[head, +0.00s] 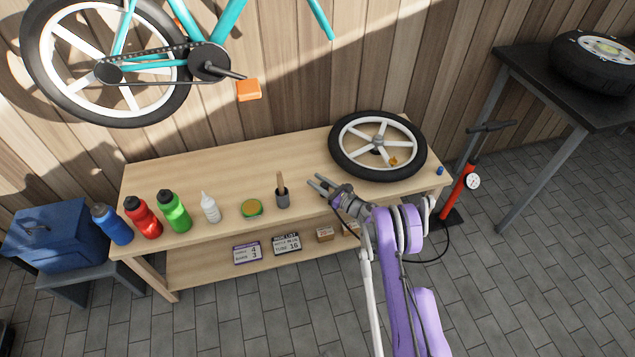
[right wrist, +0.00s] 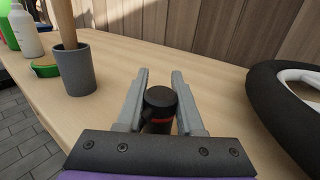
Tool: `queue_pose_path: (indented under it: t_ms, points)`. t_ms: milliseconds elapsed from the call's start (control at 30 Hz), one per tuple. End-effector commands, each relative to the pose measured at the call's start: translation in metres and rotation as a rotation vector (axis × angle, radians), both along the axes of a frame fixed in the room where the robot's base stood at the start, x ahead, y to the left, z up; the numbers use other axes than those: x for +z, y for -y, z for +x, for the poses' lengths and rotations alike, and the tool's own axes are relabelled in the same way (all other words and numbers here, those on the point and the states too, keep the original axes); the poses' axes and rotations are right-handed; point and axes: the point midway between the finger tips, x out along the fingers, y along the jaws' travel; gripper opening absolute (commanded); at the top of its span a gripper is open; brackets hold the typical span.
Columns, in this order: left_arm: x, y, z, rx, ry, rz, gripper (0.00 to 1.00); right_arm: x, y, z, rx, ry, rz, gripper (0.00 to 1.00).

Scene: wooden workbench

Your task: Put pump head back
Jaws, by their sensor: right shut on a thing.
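The pump head (right wrist: 160,100), a dark cylinder with a red ring, sits between the fingers of my right gripper (right wrist: 158,98) in the right wrist view. My right gripper (head: 322,184) is shut on it, above the bench top left of the wheel in the head view. There the pump head is too small to make out. The red floor pump (head: 458,192) with a black handle and white gauge stands upright on the floor beyond the bench's right end. Its black hose (head: 432,260) loops near my arm. My left gripper is not in view.
A spoked wheel (head: 337,152) lies on the wooden bench (head: 230,172) right of my gripper. A grey cup (head: 283,199) with a brush, a green tin (head: 252,208), a white bottle (head: 210,208) and several coloured bottles line the front edge. A small blue cap (head: 439,171) lies far right.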

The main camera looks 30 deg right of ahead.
Motion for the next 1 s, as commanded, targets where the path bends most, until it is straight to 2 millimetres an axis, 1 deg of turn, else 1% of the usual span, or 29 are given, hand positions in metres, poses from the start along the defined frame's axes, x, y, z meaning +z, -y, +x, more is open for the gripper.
queue_pose_path:
  t_ms: [200, 233, 367, 400, 667, 767, 867, 1000]
  points:
    - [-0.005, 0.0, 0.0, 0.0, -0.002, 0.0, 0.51, -0.004, 0.0, 0.0, 0.0, 0.0, 0.0, 0.0]
    - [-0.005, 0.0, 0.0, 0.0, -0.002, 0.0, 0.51, -0.004, 0.0, 0.0, 0.0, 0.0, 0.0, 0.4]
    - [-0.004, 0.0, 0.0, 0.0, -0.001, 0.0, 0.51, -0.003, 0.0, 0.0, 0.0, 0.0, 0.0, 0.63]
    - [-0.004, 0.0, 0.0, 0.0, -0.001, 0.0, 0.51, -0.003, 0.0, 0.0, 0.0, 0.0, 0.0, 0.66]
    - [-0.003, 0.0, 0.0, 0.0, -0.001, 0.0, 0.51, -0.002, 0.0, 0.0, 0.0, 0.0, 0.0, 0.66]
    - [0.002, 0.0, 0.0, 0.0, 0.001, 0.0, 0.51, 0.003, 0.0, 0.0, 0.0, 0.001, 0.0, 0.66]
    - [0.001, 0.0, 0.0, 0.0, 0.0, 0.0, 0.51, 0.001, 0.006, -0.013, -0.003, 0.0, 0.0, 0.66]
    - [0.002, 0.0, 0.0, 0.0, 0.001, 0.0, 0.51, 0.001, 0.017, -0.041, -0.004, 0.0, 0.0, 0.66]
